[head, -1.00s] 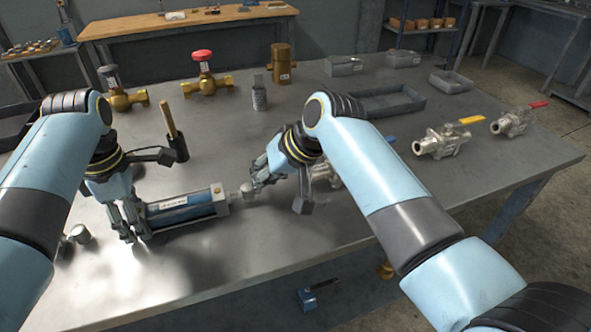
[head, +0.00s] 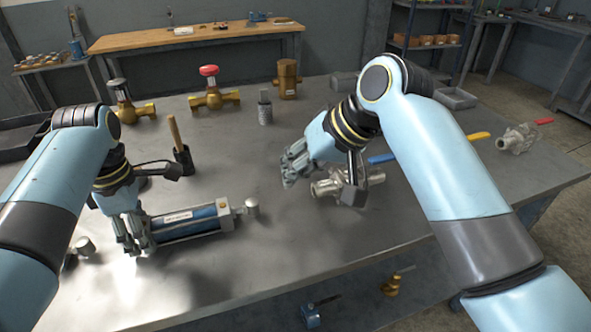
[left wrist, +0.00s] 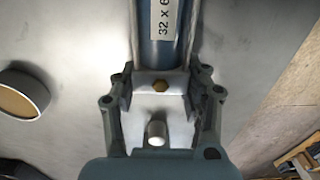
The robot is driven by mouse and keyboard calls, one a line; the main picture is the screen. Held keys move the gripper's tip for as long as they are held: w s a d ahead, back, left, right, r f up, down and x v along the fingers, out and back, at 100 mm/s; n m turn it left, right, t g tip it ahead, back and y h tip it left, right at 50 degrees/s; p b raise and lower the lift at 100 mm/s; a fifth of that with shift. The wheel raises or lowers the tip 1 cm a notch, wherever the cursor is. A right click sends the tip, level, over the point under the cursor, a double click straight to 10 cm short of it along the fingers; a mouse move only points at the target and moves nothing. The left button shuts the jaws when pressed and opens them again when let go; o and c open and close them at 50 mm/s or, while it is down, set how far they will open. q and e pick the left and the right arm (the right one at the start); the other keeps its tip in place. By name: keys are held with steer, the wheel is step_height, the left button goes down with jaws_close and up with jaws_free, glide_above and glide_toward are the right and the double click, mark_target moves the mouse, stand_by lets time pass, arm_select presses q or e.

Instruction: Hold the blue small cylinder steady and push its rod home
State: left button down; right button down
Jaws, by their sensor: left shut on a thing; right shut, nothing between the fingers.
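The blue small cylinder (head: 192,221) lies on the metal table, with a white label and silver end caps. Its rod end knob (head: 251,206) sits close to the right end cap. In the left wrist view, the blue body (left wrist: 160,50) runs away between my fingers. My left gripper (head: 132,244) is shut on the cylinder's left end cap; in the left wrist view its fingers (left wrist: 162,105) flank that cap. My right gripper (head: 289,178) is shut and empty, raised above the table, apart from the rod knob and to its upper right.
A ball valve (head: 340,184) is close beside my right gripper. Brass valves (head: 214,101), a brass fitting (head: 287,78) and a knurled grey part (head: 265,107) stand farther back. A dark holder with a wooden handle (head: 174,132) stands behind the cylinder. Table space right of the rod is clear.

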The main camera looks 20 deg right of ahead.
arm_select(q)
steer(key=c, duration=0.6)
jaws_free()
